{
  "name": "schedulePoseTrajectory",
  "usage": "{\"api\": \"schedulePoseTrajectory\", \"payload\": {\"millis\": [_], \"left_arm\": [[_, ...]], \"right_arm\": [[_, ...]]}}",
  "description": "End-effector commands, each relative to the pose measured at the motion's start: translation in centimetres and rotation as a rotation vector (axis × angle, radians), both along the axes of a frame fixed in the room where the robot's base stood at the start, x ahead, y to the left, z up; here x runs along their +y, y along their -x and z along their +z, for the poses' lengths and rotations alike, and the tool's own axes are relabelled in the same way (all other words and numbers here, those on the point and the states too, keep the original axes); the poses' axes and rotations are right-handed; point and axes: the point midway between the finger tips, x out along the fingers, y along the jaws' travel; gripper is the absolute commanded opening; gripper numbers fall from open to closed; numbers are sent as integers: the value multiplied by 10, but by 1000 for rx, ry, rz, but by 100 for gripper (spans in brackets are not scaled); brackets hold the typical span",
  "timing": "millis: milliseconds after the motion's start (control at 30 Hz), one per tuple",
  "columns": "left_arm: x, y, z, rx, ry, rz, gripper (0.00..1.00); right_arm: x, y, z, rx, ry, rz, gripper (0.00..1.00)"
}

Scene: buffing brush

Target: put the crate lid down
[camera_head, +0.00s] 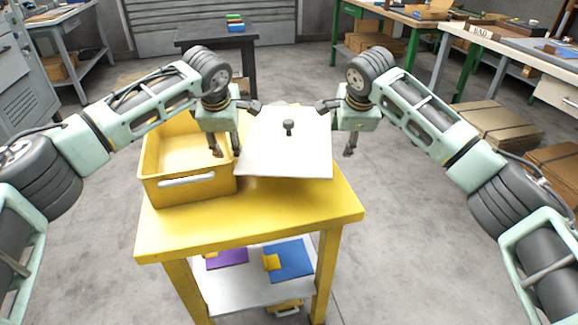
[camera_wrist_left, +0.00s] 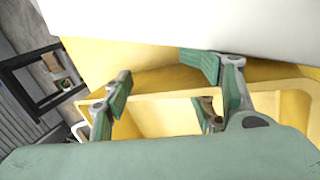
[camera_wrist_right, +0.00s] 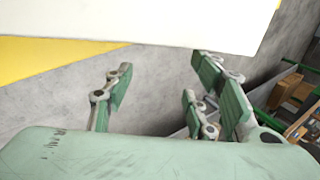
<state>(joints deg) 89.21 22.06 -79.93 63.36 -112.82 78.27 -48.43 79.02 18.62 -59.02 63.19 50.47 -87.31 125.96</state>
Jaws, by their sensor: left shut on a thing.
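The crate lid (camera_head: 270,150) is a pale flat panel with a dark knob (camera_head: 289,127), over the table's right part beside the yellow crate (camera_head: 160,190). I cannot tell whether its underside touches the table. My left gripper (camera_head: 232,128) is at the lid's left edge, shut on it; the grip itself is not clear. In the left wrist view the lid (camera_wrist_left: 200,25) spans the top, with the crate below. My right gripper (camera_head: 338,126) is by the lid's right edge, fingers apart and empty. In the right wrist view the lid (camera_wrist_right: 200,18) lies beyond the fingers.
The yellow table (camera_head: 250,222) has bare room at the front. Its lower shelf holds a purple piece (camera_head: 228,259) and a blue piece (camera_head: 290,260). A dark table (camera_head: 215,36) stands behind, and workbenches (camera_head: 520,62) stand at the right.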

Motion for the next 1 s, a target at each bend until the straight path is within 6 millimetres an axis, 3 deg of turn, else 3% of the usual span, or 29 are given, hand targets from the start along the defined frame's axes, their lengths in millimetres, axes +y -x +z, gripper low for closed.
{"api": "schedulePoseTrajectory", "payload": {"millis": [33,300,767,1000], "left_arm": [[-10,0,3,-8,16,-12,47],[-8,0,3,-7,16,-11,47],[39,0,1,-5,7,-4,47],[45,0,1,-4,4,-4,67]], "right_arm": [[14,3,1,1,-12,29,47],[11,3,1,2,-12,27,47],[-34,2,1,2,-9,16,47],[-41,3,1,3,-8,13,47]]}}
